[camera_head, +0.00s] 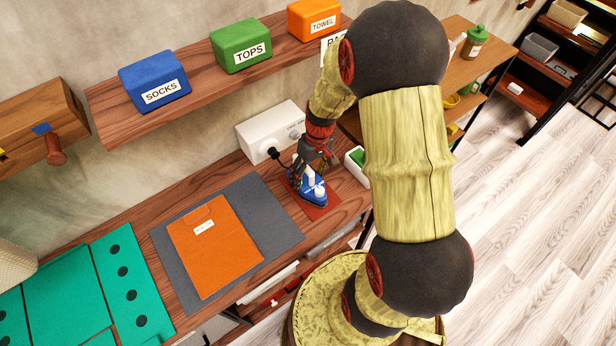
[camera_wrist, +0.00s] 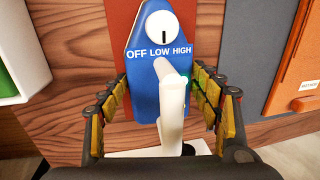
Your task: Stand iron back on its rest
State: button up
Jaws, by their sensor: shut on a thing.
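The iron (camera_head: 318,192) is blue with a white handle and sits over a red-brown mat (camera_head: 330,205) on the wooden counter. In the wrist view its blue body (camera_wrist: 145,75) shows a white dial and the words OFF, LOW, HIGH. My gripper (camera_head: 312,162) is above the iron; in the wrist view its fingers (camera_wrist: 162,85) lie on both sides of the white handle (camera_wrist: 172,105), shut on it. The mat (camera_wrist: 122,15) shows behind the iron. Whether the iron touches the mat I cannot tell. My arm hides part of the counter.
An orange folded cloth (camera_head: 212,245) lies on a grey mat (camera_head: 275,225) left of the iron. A white box (camera_head: 262,135) with a black plug stands behind. A white tray with green (camera_head: 355,160) is at the right. A shelf (camera_head: 190,85) with labelled boxes is above.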

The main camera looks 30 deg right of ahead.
jog(key=o, duration=1.9)
notch_tip(320, 180, up, 12)
jog(key=d+p, duration=0.2)
jog(key=p, duration=0.1)
jog(key=s+a+r+t+h, duration=0.1)
jog(key=s+a+r, duration=0.1)
jog(key=a+r, duration=0.35)
jog(key=s+a+r+t+h, duration=0.1)
jog(key=a+r, duration=0.1)
jog(key=r, duration=0.6)
jog(key=s+a+r+t, duration=0.1)
jog(key=s+a+r, duration=0.1)
jog(key=s+r, duration=0.1)
jog(key=s+a+r+t, duration=0.1)
jog(key=s+a+r, duration=0.1)
jog(key=s, duration=0.2)
jog(key=s+a+r+t, duration=0.1)
jog(key=s+a+r, duration=0.1)
jog(key=s+r, duration=0.1)
jog(key=shift+s+a+r+t, duration=0.25)
jog(key=shift+s+r+t, duration=0.05)
jog(key=shift+s+t, duration=0.1)
jog(key=shift+w, duration=0.1)
